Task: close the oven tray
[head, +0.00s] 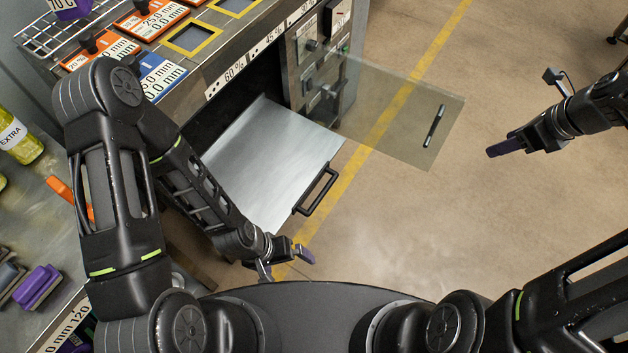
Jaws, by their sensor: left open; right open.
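The oven tray (268,147) is a flat silver metal sheet with a black bar handle (317,190) on its front edge. It is slid out of the dark oven opening and stands over the floor. The glass oven door (400,108) is swung open to the right, with a small black handle (434,126). My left gripper (289,262) is open and empty, below the tray's front corner and apart from the handle. My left forearm covers part of the tray's left side. My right gripper (503,148) is open and empty at the right, clear of the glass door.
The oven's control panel (320,60) with knobs stands right of the opening. The counter on top carries orange and blue labelled cards (160,80). A steel side table (50,215) with a yellow bottle (18,135) and purple items (37,287) is at left. Floor at right is clear.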

